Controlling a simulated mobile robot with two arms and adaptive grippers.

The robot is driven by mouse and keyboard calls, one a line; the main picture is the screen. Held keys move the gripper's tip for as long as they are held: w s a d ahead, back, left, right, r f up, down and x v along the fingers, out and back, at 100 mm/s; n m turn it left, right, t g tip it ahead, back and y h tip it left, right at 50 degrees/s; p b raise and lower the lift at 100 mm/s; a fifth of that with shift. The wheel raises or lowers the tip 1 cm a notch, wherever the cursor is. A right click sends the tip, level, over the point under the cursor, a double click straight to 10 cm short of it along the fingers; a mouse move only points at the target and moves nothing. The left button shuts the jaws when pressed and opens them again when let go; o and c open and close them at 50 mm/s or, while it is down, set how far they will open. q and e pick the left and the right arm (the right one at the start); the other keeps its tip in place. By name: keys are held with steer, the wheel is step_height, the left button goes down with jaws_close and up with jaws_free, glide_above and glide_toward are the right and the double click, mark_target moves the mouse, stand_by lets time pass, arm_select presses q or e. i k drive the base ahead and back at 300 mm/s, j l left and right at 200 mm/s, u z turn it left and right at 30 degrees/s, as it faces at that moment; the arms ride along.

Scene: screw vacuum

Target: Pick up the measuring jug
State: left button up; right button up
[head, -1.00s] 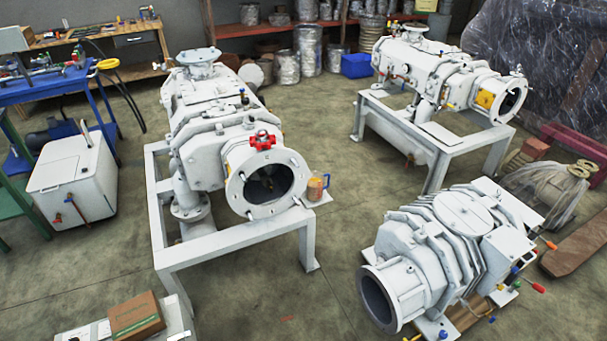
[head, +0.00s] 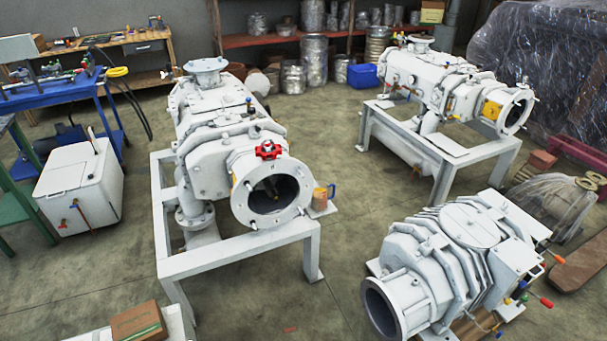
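A small amber jug with a blue handle (head: 321,198), which looks like the measuring jug, stands just right of the round open flange (head: 270,194) of the left white pump. It appears upright on a light plate (head: 322,210) beside the pump's frame. Its markings are too small to read. Neither of my grippers is in view.
The left pump's white frame (head: 240,243) stands in front of the jug's left side. A third pump (head: 440,262) lies low at the right front. Open concrete floor (head: 345,170) lies between the pumps. A brown box (head: 138,322) sits at the bottom left.

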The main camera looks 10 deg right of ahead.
mark_target(320, 199)
steer(key=i+l+z, duration=0.1)
steer(key=i+l, duration=0.6)
steer(key=i, duration=0.15)
steer(key=i+j, duration=0.2)
steer(key=i, duration=0.3)
steer(key=i+j, duration=0.2)
steer(key=i, duration=0.35)
steer(key=z, duration=0.05)
